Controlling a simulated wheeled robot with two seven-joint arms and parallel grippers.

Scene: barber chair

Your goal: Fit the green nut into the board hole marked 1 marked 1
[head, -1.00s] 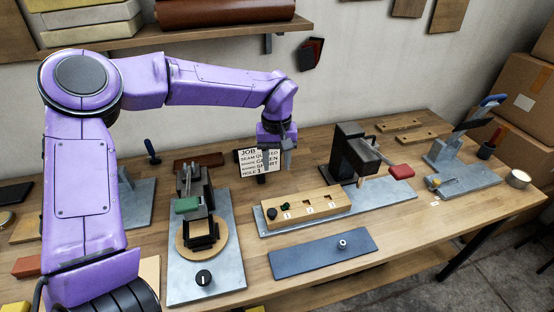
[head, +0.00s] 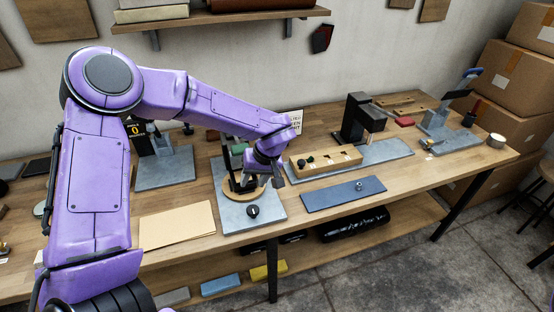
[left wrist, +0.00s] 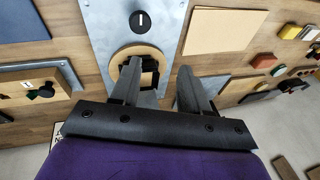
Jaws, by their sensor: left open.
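The wooden board (head: 340,158) is a long block on a grey plate, right of my left gripper in the head view. A small dark green piece, apparently the green nut (head: 311,159), sits at the board's left end beside a black round piece (head: 301,163). I cannot tell whether the nut is in a hole. My left gripper (head: 266,181) is open and empty over the round wooden disc fixture; its fingers (left wrist: 158,78) are apart. My right gripper is not in view.
The fixture's wooden disc (head: 232,195) and black dial (head: 253,211) lie under and in front of my gripper. A blue mat (head: 325,197) holds a small metal piece (head: 359,186). A black press (head: 356,118) stands behind the board. Tan sheets (head: 178,223) lie at left.

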